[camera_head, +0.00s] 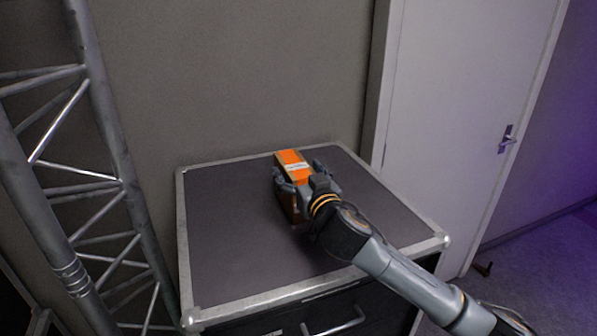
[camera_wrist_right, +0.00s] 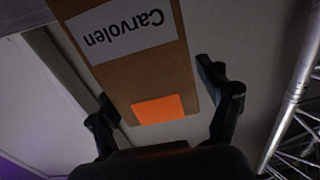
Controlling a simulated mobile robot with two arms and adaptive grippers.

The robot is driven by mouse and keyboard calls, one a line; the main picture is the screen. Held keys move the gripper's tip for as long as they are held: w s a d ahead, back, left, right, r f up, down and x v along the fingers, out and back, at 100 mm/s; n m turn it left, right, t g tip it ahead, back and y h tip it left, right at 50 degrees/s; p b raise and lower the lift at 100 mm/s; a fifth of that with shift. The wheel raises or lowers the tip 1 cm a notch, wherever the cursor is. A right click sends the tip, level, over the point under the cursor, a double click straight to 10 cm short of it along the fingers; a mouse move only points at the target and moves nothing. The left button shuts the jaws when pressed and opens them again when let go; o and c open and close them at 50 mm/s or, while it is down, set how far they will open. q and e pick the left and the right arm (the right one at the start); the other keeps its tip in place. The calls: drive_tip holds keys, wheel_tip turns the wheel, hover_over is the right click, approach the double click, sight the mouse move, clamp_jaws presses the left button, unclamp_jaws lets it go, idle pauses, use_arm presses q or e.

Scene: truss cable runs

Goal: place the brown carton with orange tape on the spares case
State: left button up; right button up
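The brown carton (camera_head: 293,205) with orange tape (camera_head: 290,157) stands upright on the dark top of the spares case (camera_head: 225,235), near the middle. The right wrist view shows the carton (camera_wrist_right: 150,80) close up, with a white "Carvolen" label and an orange tape patch. My right gripper (camera_head: 301,177) reaches in from the front right, with one finger on each side of the carton. In the right wrist view the fingers of my right gripper (camera_wrist_right: 162,95) look parted, with a slim gap beside the carton's right edge. The gripper hides part of the carton. My left gripper is not in view.
A metal truss (camera_head: 110,150) stands left of the case. A grey wall (camera_head: 240,80) is behind it, and a pale door (camera_head: 460,110) with a handle is at the right. The case top around the carton is bare.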

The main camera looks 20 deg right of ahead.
drive_tip(key=shift+r, duration=0.1)
drive_tip(key=s+b, duration=0.3)
drive_tip(key=s, duration=0.9)
drive_tip(key=shift+d, duration=0.2)
